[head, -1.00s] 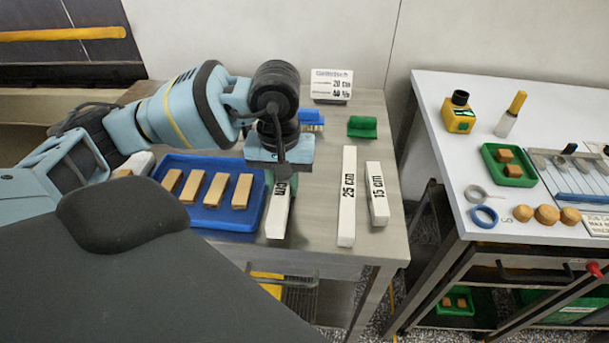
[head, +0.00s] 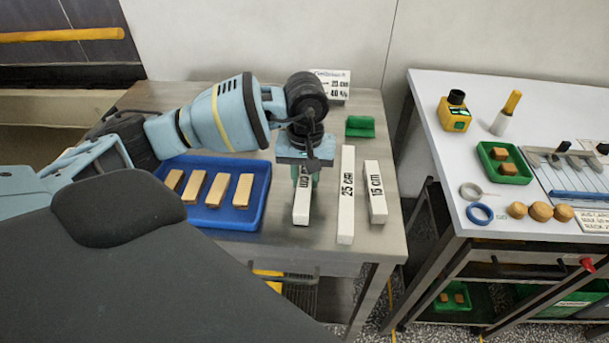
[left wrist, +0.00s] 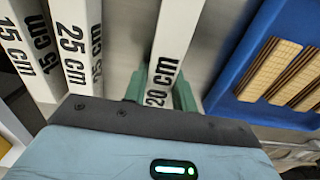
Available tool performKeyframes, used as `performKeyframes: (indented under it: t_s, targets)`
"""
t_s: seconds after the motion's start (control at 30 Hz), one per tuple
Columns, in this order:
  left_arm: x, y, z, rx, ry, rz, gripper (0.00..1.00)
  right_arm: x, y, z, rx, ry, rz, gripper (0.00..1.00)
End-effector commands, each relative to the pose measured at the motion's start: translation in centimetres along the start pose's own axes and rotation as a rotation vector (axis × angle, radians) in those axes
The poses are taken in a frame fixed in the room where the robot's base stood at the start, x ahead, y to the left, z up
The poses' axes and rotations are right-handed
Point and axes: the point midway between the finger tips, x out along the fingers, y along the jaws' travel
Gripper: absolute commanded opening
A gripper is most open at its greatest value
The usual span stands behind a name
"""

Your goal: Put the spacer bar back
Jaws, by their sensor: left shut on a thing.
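My left gripper (head: 304,172) is shut on a white spacer bar marked 20 cm (head: 301,206), just left of two other bars. In the left wrist view the 20 cm bar (left wrist: 174,40) sits between green fingers (left wrist: 160,92). The 25 cm bar (head: 346,200) and the shorter 15 cm bar (head: 375,190) lie side by side on the steel table. Both also show in the left wrist view, the 25 cm bar (left wrist: 76,45) and the 15 cm bar (left wrist: 28,50). Whether the held bar touches the table is unclear. My right gripper is out of view.
A blue tray (head: 256,214) with several wafer bars is left of the gripper. A sign reading 20 cm (head: 333,84) and a green block (head: 360,126) stand at the back. A white table (head: 440,150) with tools is to the right, across a gap.

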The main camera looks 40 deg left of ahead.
Motion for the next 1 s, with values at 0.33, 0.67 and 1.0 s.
performKeyframes:
  t_s: [0.33,0.67,1.0]
  targets:
    - [0.5,0.0,0.0,0.000,0.001,0.001,0.00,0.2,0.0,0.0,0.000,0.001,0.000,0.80]
    - [0.6,0.0,0.0,0.000,0.001,0.001,0.49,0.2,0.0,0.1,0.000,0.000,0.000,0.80]
    - [-0.6,0.0,-0.1,0.000,0.003,0.002,0.49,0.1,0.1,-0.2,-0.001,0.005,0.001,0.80]
